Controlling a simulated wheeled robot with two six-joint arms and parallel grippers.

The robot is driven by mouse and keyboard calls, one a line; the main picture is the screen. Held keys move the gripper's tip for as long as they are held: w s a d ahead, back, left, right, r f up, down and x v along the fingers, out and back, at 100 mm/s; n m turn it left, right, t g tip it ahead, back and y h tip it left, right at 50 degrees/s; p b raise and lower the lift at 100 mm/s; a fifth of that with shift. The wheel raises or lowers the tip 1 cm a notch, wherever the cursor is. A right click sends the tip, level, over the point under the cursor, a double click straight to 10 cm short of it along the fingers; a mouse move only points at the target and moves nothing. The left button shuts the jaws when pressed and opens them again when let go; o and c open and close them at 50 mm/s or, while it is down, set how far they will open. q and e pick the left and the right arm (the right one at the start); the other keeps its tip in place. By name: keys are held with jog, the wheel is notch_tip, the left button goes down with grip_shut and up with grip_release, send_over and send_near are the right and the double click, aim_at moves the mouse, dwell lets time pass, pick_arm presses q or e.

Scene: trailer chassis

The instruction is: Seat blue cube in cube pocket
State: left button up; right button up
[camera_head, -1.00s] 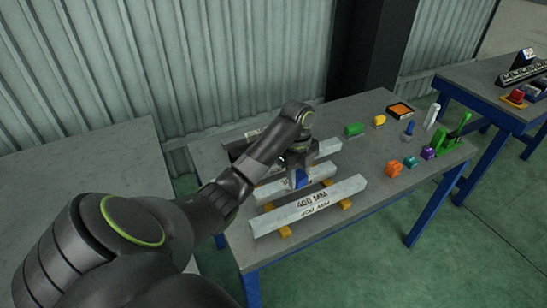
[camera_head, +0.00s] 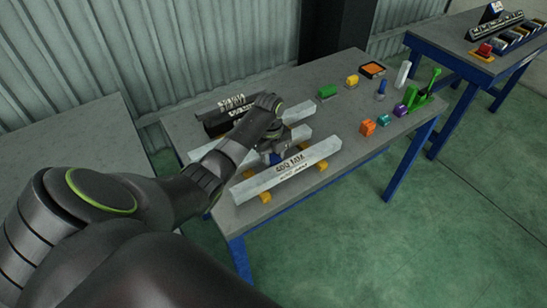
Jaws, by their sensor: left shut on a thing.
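My left gripper (camera_head: 272,153) points down over the grey beams on the near table, close to the middle beam. It is shut on a small blue block, the blue cube (camera_head: 275,159), most of which my gripper and the front beam hide. I cannot tell whether the cube touches anything below it. The cube pocket cannot be made out; the area under my gripper is hidden. My right gripper is not in view.
The front beam (camera_head: 287,172), marked 400 MM, rests on yellow blocks. Green (camera_head: 327,92), yellow (camera_head: 352,81), orange (camera_head: 368,127) and purple (camera_head: 400,110) pieces stand to the right on the table (camera_head: 345,165). A second table (camera_head: 440,45) stands at the far right.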

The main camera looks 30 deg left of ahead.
pick_arm(q)
jog(key=shift+f, duration=0.3)
jog(key=shift+f+b, duration=0.3)
jog(key=shift+f, duration=0.05)
jog(key=o, duration=1)
